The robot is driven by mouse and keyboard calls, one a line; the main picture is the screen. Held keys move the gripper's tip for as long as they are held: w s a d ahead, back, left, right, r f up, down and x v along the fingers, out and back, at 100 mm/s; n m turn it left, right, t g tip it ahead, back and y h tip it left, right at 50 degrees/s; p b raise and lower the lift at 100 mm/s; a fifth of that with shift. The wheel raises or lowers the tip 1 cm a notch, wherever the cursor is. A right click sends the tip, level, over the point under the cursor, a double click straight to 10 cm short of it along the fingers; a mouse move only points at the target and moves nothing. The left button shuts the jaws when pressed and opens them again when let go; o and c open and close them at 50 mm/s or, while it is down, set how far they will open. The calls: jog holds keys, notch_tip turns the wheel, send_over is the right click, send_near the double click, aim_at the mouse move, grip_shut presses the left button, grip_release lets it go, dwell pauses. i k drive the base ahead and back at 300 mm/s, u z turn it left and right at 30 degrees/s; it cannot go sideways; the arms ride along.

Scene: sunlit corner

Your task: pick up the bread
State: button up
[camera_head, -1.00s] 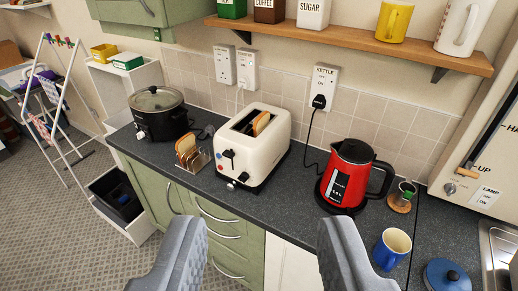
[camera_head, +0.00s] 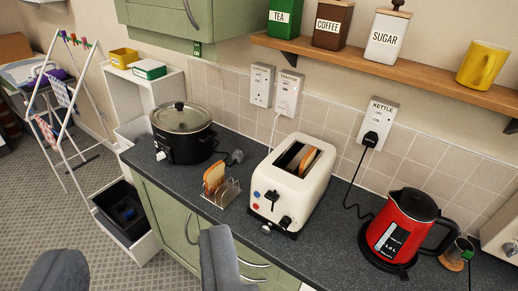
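One slice of bread (camera_head: 308,161) stands in a slot of the cream toaster (camera_head: 292,190) on the dark worktop, its top showing above the slot. More bread (camera_head: 214,177) stands upright in a small metal toast rack (camera_head: 225,195) to the left of the toaster. My gripper (camera_head: 135,262) shows at the bottom left with its two grey fingers wide apart and nothing between them. It is in front of the counter, short of the rack and the toaster. The fingers' lower parts are cut off by the frame edge.
A black slow cooker (camera_head: 182,133) stands left of the rack, and a red kettle (camera_head: 400,228) stands right of the toaster. A shelf (camera_head: 400,75) with canisters hangs above. A clothes airer (camera_head: 62,110) stands at the left. Some worktop (camera_head: 335,238) in front is bare.

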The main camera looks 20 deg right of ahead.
aim_at(308, 160)
jog(key=u, duration=0.1)
jog(key=i, duration=0.95)
jog(key=z, duration=0.6)
jog(key=i, duration=0.55)
jog(key=z, duration=0.5)
